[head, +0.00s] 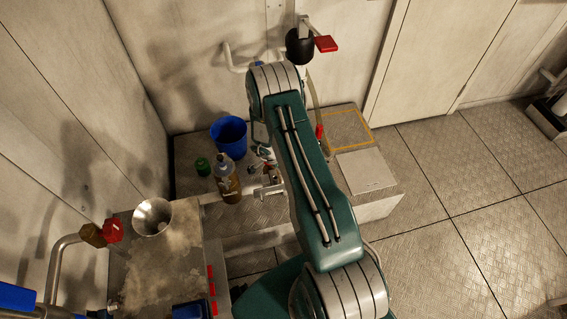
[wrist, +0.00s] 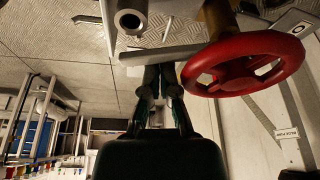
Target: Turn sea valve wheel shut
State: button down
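A red valve wheel (wrist: 245,65) on a brass-coloured stem (wrist: 219,20) fills the upper right of the wrist view. My gripper (wrist: 161,70) is left of the wheel, with its two dark fingers close together and nothing seen between them. The wheel rim lies just right of the fingertips; I see no grip on it, and the depth gap is hard to judge.
A bottle (head: 228,180), a blue bucket (head: 228,136) and a green-capped jar (head: 203,167) stand left of my arm. A steel funnel (head: 152,217) sits on the near bench. An open pipe end (wrist: 131,21) is close to the fingertips. The floor (head: 460,180) at right is clear.

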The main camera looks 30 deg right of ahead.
jog(key=shift+s+a, duration=0.15)
jog(key=shift+a, duration=1.4)
